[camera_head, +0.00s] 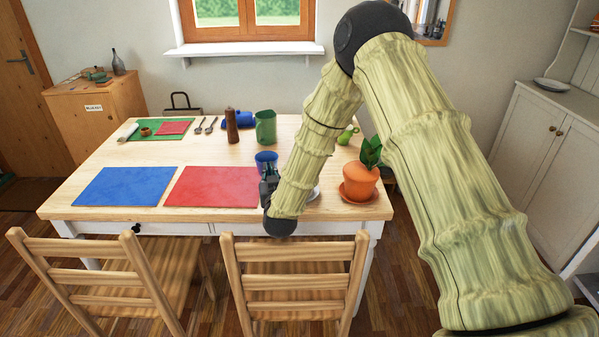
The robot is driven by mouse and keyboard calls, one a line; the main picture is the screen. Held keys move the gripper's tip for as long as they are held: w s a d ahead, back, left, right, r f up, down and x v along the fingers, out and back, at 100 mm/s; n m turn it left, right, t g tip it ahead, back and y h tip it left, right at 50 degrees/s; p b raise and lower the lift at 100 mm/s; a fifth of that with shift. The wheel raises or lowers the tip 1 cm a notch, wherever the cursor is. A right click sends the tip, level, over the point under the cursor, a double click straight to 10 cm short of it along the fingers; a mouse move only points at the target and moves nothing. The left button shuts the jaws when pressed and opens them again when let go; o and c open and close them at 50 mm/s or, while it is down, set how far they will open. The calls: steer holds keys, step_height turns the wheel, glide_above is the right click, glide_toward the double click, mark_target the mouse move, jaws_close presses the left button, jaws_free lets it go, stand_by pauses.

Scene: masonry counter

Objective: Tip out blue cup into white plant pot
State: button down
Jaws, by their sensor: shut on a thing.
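A blue cup (266,158) stands out just beyond my gripper (268,178), at the right edge of the red mat. My gripper is shut on the blue cup; its fingers are small and dark here, and the cup looks upright. I cannot tell whether the cup touches the table or what is in it. I see no white plant pot. A white rim (314,193) shows partly behind my arm.
The table (110,160) holds a blue mat (125,186), a red mat (212,187), a green mug (265,127), a brown mill (231,126) and a blue item (246,118) at the back. A small green can (347,135) stands back right. Two chairs (292,275) line the front.

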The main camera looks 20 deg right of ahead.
steer(key=shift+s+d+r, duration=0.15)
steer(key=shift+d+r, duration=0.05)
steer(key=shift+m, duration=0.3)
steer(key=d+m, duration=0.1)
steer(key=m, duration=0.1)
steer(key=d+r+m, duration=0.1)
steer(key=d+m, duration=0.1)
steer(key=d+r+m, duration=0.1)
steer(key=d, duration=0.1)
steer(key=shift+s+r+m, duration=0.1)
steer(key=shift+s+m, duration=0.25)
steer(key=shift+m, duration=0.05)
steer(key=shift+w, duration=0.1)
steer(key=shift+d+r+m, duration=0.1)
steer(key=shift+d+m, duration=0.2)
steer(key=shift+d, duration=0.1)
